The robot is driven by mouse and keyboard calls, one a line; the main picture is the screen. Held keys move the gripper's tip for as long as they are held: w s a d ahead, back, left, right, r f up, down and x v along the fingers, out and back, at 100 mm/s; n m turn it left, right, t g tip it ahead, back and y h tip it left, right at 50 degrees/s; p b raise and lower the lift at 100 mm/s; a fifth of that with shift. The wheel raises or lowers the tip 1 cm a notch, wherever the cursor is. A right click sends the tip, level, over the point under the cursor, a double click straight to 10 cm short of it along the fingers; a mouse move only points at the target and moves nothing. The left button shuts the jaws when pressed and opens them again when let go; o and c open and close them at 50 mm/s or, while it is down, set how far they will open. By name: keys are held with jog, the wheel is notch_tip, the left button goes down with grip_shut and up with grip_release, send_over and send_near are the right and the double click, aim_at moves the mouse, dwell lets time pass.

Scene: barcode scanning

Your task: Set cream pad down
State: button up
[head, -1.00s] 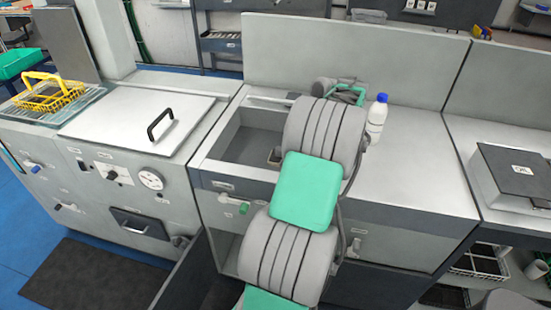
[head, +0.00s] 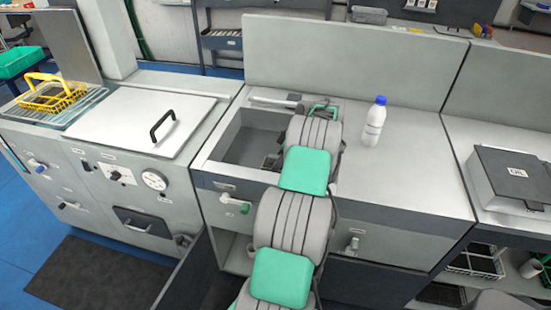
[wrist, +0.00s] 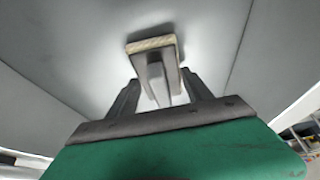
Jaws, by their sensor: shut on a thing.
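The cream pad (wrist: 150,44) shows in the wrist view as a flat piece with a cream edge, below a grey holder (wrist: 157,80). My gripper (wrist: 160,90) is shut on this grey holder, with a dark finger on each side. The pad is beyond the fingertips, facing grey surfaces that look like the sink basin's inside. I cannot tell whether the pad touches them. In the head view, dark parts of my gripper (head: 272,161) show at the right side of the basin (head: 243,145). My arm hides much of that area, and the pad cannot be made out there.
A white bottle with a blue cap (head: 374,122) stands on the counter (head: 415,160) right of my arm. A faucet (head: 275,101) is behind the basin. A lidded unit (head: 145,120) and a yellow basket (head: 52,95) are at left. The counter right of the bottle is clear.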

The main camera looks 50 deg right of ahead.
jog(key=shift+f, duration=0.25)
jog(key=o, duration=1.3)
jog(key=shift+r, duration=0.1)
